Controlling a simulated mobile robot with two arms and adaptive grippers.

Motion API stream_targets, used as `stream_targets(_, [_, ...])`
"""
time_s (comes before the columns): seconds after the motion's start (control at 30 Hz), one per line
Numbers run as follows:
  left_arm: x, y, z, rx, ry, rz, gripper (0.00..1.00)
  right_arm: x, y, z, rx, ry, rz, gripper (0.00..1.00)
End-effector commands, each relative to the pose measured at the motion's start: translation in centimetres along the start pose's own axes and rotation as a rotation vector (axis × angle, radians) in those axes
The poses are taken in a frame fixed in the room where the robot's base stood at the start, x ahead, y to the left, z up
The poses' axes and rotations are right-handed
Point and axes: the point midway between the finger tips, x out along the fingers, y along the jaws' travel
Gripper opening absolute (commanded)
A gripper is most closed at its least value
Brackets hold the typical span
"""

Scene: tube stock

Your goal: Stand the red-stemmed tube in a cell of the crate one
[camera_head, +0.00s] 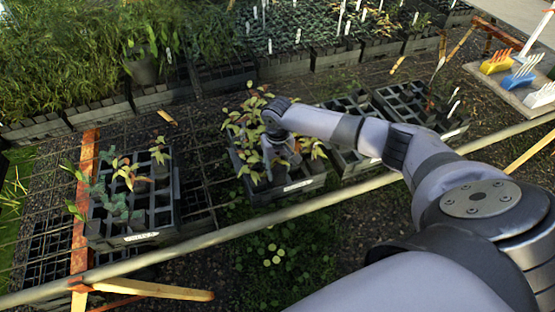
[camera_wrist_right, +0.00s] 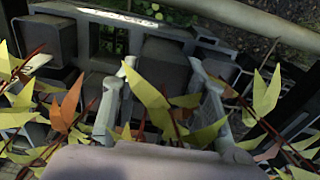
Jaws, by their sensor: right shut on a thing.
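My right gripper (camera_head: 278,158) is down among the yellow-green and orange leafy plants in the middle crate (camera_head: 290,190). In the right wrist view its two fingers (camera_wrist_right: 162,72) are closed around a red-stemmed tube (camera_wrist_right: 165,68), partly hidden by leaves and the gripper. Other red-stemmed plants stand close on both sides. The left crate (camera_head: 151,239) has a white label and holds several plants, with many empty cells. The labels are too small to read, so I cannot tell which crate is crate one. My left gripper is not in view.
Two more dark crates (camera_head: 350,160) stand right of my gripper. A pale rail (camera_head: 220,233) runs along the front. Dense planted trays (camera_head: 110,112) line the back. A board with coloured racks (camera_head: 523,76) is at the top right. Mesh between the left and middle crates is clear.

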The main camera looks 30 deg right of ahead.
Motion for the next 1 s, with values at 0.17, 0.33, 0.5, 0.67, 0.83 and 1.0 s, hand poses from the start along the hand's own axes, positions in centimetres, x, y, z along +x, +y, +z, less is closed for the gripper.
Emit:
stream_targets(0.17, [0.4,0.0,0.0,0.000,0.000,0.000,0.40,0.8,0.0,0.0,0.001,0.000,0.000,0.00])
stream_targets(0.33, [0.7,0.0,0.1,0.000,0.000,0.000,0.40,1.5,-0.1,0.0,0.000,0.000,0.000,0.00])
stream_targets(0.5, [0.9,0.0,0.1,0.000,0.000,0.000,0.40,2.2,0.0,0.0,0.000,0.000,-0.001,0.00])
stream_targets(0.67, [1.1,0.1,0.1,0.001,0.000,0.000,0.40,2.7,0.0,0.0,0.000,0.001,-0.001,0.00])
stream_targets(0.83, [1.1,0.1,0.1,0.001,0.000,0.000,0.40,2.7,0.0,0.0,0.000,0.001,-0.001,0.00])
stream_targets(1.0, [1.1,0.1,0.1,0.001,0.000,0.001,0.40,2.7,0.0,0.0,0.000,0.001,-0.001,0.00])
